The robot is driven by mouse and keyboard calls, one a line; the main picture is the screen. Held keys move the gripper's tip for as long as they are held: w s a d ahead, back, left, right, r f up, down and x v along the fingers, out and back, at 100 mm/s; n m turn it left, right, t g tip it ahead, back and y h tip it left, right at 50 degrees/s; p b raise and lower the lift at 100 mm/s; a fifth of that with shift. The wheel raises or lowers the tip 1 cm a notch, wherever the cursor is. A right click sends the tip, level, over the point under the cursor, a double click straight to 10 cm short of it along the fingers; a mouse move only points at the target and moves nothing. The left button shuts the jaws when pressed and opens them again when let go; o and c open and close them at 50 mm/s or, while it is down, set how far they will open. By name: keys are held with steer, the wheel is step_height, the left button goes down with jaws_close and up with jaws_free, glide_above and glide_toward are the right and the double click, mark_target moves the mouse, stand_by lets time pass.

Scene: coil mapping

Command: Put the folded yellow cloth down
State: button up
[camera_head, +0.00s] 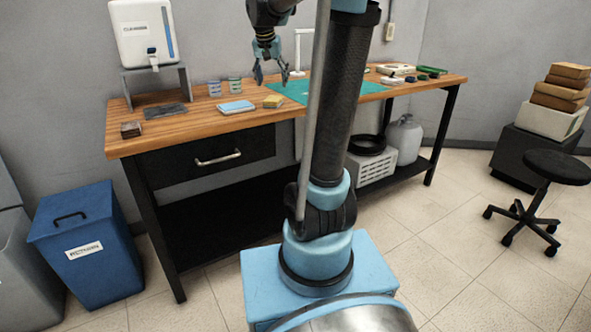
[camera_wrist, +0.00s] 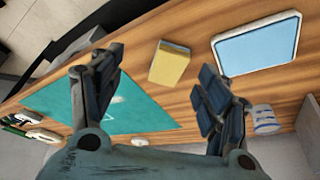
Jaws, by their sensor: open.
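The folded yellow cloth (camera_head: 272,102) lies on the wooden bench top, between the light-blue tray and the green mat. In the wrist view the cloth (camera_wrist: 170,63) shows as a small yellow block with a paler edge, ahead of my fingertips and between their lines. My gripper (camera_head: 271,76) hangs above the bench, behind the cloth in the head view. In the wrist view its fingers (camera_wrist: 160,85) are spread wide, with nothing between them. The cloth is apart from both fingers.
The light-blue tray (camera_head: 236,107) lies left of the cloth, and the green mat (camera_head: 300,91) lies right of it. Two small striped cups (camera_head: 215,89) stand behind the tray. A dark flat piece (camera_head: 165,111) and a small block (camera_head: 131,129) lie farther left. Bare wood surrounds the cloth.

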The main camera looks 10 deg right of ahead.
steer(key=s+f+n, duration=0.1)
steer(key=s+f, duration=0.6)
steer(key=s, duration=0.4)
steer(key=s+d+f+n+g+y, duration=0.1)
steer(key=s+f+n, duration=0.1)
steer(key=s+f, duration=0.6)
steer(key=s+f+n, duration=0.2)
steer(key=s+f, duration=0.6)
steer(key=s, duration=0.7)
steer(key=shift+s+d+g+y, duration=0.3)
steer(key=shift+s+d+y, duration=0.05)
steer(key=shift+s+y, duration=0.05)
steer(key=shift+f, duration=0.1)
steer(key=shift+w+f, duration=0.2)
steer(key=shift+w, duration=0.25)
